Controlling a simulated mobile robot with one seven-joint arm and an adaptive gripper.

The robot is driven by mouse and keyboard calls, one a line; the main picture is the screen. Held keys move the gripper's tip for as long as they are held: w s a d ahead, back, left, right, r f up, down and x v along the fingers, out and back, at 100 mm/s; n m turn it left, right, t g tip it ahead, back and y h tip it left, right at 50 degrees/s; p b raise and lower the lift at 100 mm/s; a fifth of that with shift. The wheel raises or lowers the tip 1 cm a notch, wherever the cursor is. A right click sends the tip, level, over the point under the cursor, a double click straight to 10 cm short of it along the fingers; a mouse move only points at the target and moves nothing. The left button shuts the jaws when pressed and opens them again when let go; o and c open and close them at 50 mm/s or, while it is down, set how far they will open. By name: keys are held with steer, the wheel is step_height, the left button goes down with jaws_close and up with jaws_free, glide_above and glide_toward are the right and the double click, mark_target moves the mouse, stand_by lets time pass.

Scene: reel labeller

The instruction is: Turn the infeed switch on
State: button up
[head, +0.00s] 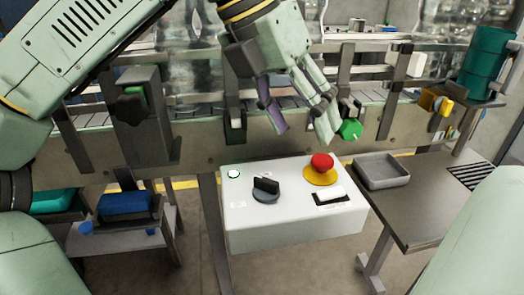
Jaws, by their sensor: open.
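A white control box (293,232) stands below the conveyor at the centre. On its top are a black rotary switch (266,189), a white rocker (331,193) on a black plate, a red mushroom button (322,162) on a yellow disc, and a pale round button (233,174) with a green rim. The labels are too small to read, so I cannot tell which one is the infeed switch. The rotary switch's black grip lies roughly left to right. My gripper (304,132) is open and empty, above and behind the box, fingers pointing down, apart from the controls.
The conveyor (190,140) with rails and clamps runs behind the box. A green knob (350,129) is close to my gripper's right finger. A grey tray (382,171) lies on the side table (425,205) at right.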

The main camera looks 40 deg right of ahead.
mark_target(266, 179)
steer(key=w+f+t+y+b, duration=0.1)
steer(key=f+b, duration=0.1)
steer(key=f, duration=0.1)
steer(key=w+a+f+n+t+y+b, duration=0.1)
steer(key=f+b, duration=0.2)
steer(key=w+a+f+n+t+y+b, duration=0.1)
steer(key=w+f+y+b, duration=0.1)
steer(key=f, duration=0.1)
steer(key=shift+w+f+b, duration=0.1)
steer(key=shift+f+b, duration=0.1)
steer(key=shift+b, duration=0.2)
steer(key=shift+f+p, duration=0.35)
steer(key=shift+f, duration=0.65)
steer(key=shift+c, duration=0.3)
steer(key=c, duration=1.1)
